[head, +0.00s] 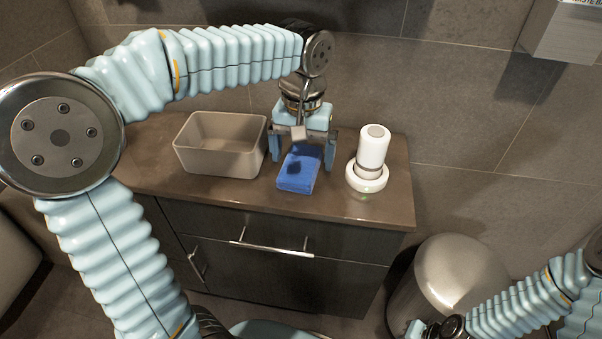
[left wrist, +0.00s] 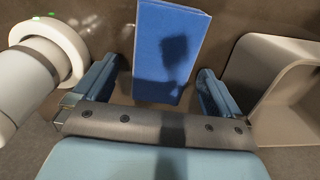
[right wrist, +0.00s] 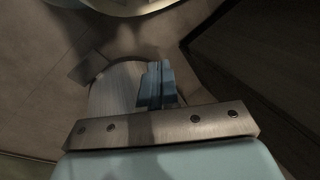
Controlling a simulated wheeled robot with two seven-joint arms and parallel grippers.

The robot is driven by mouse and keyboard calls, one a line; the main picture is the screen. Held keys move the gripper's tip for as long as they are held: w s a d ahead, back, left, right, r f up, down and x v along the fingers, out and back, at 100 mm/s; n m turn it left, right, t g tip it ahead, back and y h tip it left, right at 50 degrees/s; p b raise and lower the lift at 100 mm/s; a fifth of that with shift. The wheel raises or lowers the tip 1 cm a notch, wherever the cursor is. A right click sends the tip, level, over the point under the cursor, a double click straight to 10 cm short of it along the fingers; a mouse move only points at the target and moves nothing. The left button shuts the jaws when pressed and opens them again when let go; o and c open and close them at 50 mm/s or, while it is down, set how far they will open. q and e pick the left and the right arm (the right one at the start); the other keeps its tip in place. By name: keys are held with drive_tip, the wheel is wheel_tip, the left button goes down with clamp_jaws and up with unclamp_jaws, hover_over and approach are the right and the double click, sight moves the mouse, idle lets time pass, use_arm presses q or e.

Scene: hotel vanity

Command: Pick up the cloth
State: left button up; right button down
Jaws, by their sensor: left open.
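The blue folded cloth (head: 297,172) lies on the brown vanity top (head: 388,190), between the beige bin and the white dispenser. My left gripper (head: 303,155) is open above the cloth's far end, with one finger on each side of it. In the left wrist view the cloth (left wrist: 168,50) shows between and beyond the open fingers of the left gripper (left wrist: 155,88), with a dark shadow on it. Whether the fingers touch the cloth cannot be told. My right gripper (right wrist: 157,84) is shut and looks empty, low at the right, away from the vanity.
The beige open bin (head: 222,173) stands close on the left of the cloth. The white cylinder on its round base (head: 369,160) stands close on the right. A metal trash can (head: 455,285) stands on the floor right of the vanity. The wall is close behind.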

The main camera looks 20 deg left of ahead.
sight(303, 159)
use_arm(q)
drive_tip(key=shift+f, duration=0.15)
drive_tip(key=c, duration=1.1)
drive_tip(key=shift+r+p, duration=0.65)
drive_tip(key=shift+p, duration=0.05)
wheel_tip(303, 159, up, 2)
drive_tip(key=shift+r+p, duration=0.25)
drive_tip(key=shift+p, duration=0.95)
drive_tip(key=s+d+r+p, duration=0.1)
drive_tip(key=s+d+r, duration=0.1)
drive_tip(key=s+r, duration=0.1)
drive_tip(key=s+d+r+p, duration=0.1)
drive_tip(key=s+r+p, duration=0.1)
drive_tip(key=s, duration=0.3)
drive_tip(key=s+d+r+p, duration=0.2)
drive_tip(key=s+r, duration=0.2)
drive_tip(key=s, duration=0.1)
drive_tip(key=shift+d+r, duration=0.1)
drive_tip(key=shift+d, duration=0.25)
